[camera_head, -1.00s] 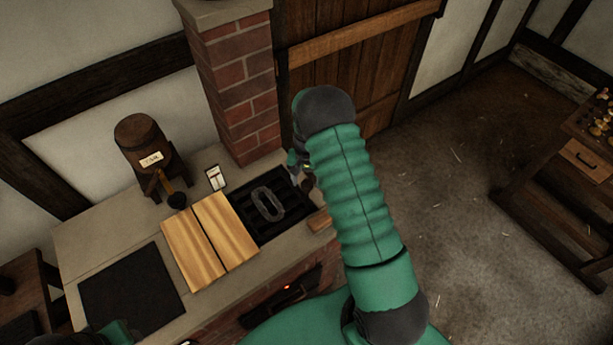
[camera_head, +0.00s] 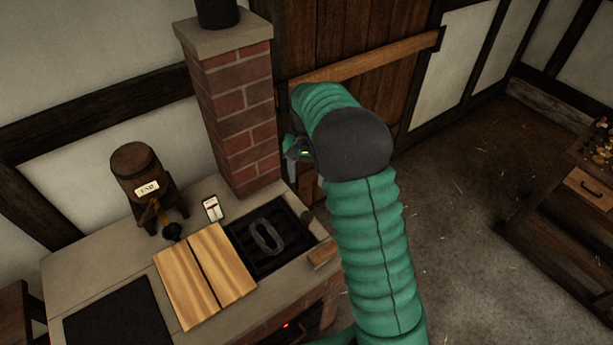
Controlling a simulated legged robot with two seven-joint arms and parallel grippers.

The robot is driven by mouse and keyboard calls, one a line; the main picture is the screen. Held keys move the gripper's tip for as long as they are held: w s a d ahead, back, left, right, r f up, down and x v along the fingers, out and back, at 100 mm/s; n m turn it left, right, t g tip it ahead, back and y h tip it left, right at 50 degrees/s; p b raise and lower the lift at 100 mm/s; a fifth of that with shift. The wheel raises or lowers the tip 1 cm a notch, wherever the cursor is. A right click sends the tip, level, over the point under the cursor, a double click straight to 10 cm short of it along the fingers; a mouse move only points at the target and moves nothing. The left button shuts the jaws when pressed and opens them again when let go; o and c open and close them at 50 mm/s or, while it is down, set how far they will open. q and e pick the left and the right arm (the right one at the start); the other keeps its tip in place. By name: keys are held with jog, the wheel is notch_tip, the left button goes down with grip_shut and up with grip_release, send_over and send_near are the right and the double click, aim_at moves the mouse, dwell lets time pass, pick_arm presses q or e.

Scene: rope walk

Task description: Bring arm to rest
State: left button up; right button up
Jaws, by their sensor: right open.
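My right arm (camera_head: 370,250), in green sleeving with a dark elbow, comes up from the bottom of the head view and bends in front of the plank door. My right gripper (camera_head: 305,176) shows to the left of the dark elbow, partly hidden by my arm. It is open, raised near the brick pillar and the right end of the stove top. I see nothing between its fingers. My left gripper is not in view.
The stove counter (camera_head: 100,262) holds a dark grate (camera_head: 290,250) with a grey oval ring (camera_head: 266,236), wooden boards (camera_head: 205,275), a black plate (camera_head: 118,318) and a labelled cask (camera_head: 140,175). A brick pillar (camera_head: 230,110) stands behind. Open floor (camera_head: 450,220) lies right, before a wooden table (camera_head: 575,215).

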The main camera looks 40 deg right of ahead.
jog(key=shift+f, duration=0.1)
jog(key=s+a+f+n+t+b, duration=0.1)
jog(key=s+a+f+n+b, duration=0.3)
jog(key=a, duration=0.6)
jog(key=s+a+f+n+t+b, duration=0.1)
jog(key=s+a+f+n+b, duration=0.3)
jog(key=s+a+f+n, duration=0.2)
jog(key=s+a+f, duration=0.2)
jog(key=s+a, duration=0.1)
jog(key=a, duration=0.1)
jog(key=shift+s+a+t, duration=0.25)
jog(key=shift+a+t, duration=0.05)
jog(key=shift+a, duration=0.1)
jog(key=shift+a, duration=0.1)
jog(key=shift+a, duration=0.25)
jog(key=shift+d, duration=0.25)
